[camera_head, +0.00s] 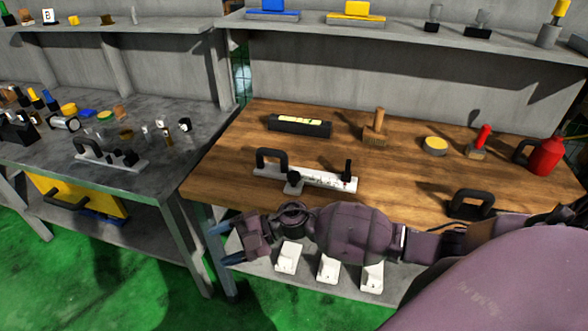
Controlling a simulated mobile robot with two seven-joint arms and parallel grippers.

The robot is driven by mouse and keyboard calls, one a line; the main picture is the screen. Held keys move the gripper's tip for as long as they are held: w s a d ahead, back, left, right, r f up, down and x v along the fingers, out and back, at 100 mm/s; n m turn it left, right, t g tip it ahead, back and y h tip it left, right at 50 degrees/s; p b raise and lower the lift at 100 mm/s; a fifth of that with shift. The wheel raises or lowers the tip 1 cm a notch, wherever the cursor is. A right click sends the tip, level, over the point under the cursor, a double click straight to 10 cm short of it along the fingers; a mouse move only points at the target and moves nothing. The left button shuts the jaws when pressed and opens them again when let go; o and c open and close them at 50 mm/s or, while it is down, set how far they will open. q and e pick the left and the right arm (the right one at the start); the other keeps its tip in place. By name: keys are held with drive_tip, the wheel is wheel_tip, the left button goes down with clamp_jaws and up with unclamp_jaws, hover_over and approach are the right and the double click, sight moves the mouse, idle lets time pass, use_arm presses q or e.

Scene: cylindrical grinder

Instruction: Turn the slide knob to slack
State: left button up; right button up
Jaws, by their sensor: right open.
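A white slide device (322,179) with dark markings lies on the wooden bench top near its front edge. It has a black arched handle (271,154) at its left, a black round knob (293,178) at its front, and a small upright black post (347,170) at its right end. I cannot tell which of these is the slide knob, or its setting. My right gripper (224,246) is open and empty, pointing left in front of the bench's front edge, below and left of the device and apart from it. My left gripper is not in view.
Behind the device are a black box (298,126), a wooden-handled block (376,128) and a yellow-topped disc (435,146). A red can (545,156) stands at the right. A black handle (470,202) is near the front edge. White blocks (328,267) lie on the lower shelf.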

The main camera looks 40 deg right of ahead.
drive_tip(key=w+d+n+g+h+p, duration=0.1)
drive_tip(key=w+d+n+g+h, duration=0.2)
drive_tip(key=d+h, duration=0.1)
wheel_tip(320, 180, up, 10)
drive_tip(key=g+h+p, duration=0.2)
drive_tip(key=h, duration=0.9)
hover_over(294, 174)
wheel_tip(294, 174, down, 10)
drive_tip(key=shift+f+p, duration=0.25)
drive_tip(key=shift+p, duration=0.05)
drive_tip(key=c, duration=0.9)
